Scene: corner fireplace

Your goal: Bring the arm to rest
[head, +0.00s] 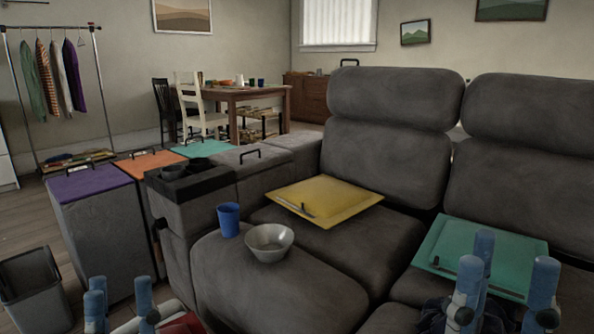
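My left gripper (121,308) is at the bottom left of the head view. Its blue fingers point up and stand apart, with nothing seen between them. My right gripper (505,292) is at the bottom right, in front of the sofa seat. Its blue fingers also point up and are spread, with no object seen held between them. The lower parts of both grippers and most of both arms are cut off by the bottom edge.
The grey sofa (270,305) fills the middle and right. A blue cup (229,220) and grey bowl (269,243) stand on its left seat. A yellow board (330,199) and green board (450,250) lie on it. A bin (35,285) stands left.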

